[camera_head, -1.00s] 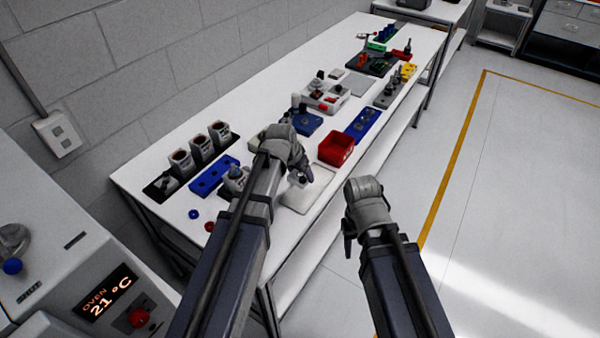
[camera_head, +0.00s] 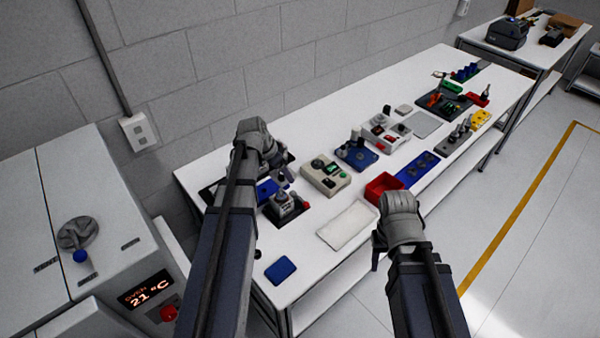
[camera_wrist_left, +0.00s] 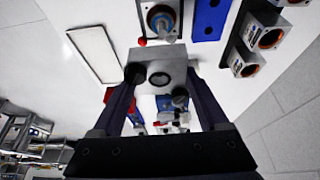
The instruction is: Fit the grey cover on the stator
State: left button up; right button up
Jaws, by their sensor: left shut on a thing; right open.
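My left gripper (camera_wrist_left: 160,82) is shut on the grey cover (camera_wrist_left: 170,70), a square block with a round hole, held between its fingers in the left wrist view. In the head view this gripper (camera_head: 280,176) is over the left part of the bench, and its arm hides part of that area. The stator (camera_wrist_left: 161,10), a grey housing with a copper ring and an upright shaft, stands just beyond the cover and apart from it in the wrist view. Its dark-based stand (camera_head: 290,214) shows in the head view. My right gripper (camera_head: 378,258) is open, off the bench's front edge.
More copper-ringed housings (camera_wrist_left: 262,38) stand beside a blue plate (camera_wrist_left: 209,18). A white tray (camera_head: 347,226), red bin (camera_head: 378,190) and beige button box (camera_head: 325,177) are to the right of the stand. A blue pad (camera_head: 281,269) lies near the bench's left end, with bare white surface around it.

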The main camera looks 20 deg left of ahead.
pick_arm(q)
jog(key=shift+s+a+r, duration=0.1)
jog(key=shift+a+r, duration=0.15)
jog(key=shift+a, duration=0.3)
jog(key=b, duration=0.4)
send_over(280, 189)
jog(key=shift+s+f, duration=0.1)
jog(key=shift+f, duration=2.15)
jog(key=shift+f+b, duration=0.4)
jog(key=shift+b, duration=0.15)
jog(key=shift+f+b, duration=0.85)
jog(key=shift+b, duration=0.05)
jog(key=shift+f, duration=0.15)
jog(key=shift+f+b, duration=0.85)
jog(key=shift+b, duration=0.15)
jog(key=shift+f, duration=0.2)
jog(key=shift+f+b, duration=0.7)
jog(key=shift+b, duration=0.2)
jog(key=o, duration=1.4)
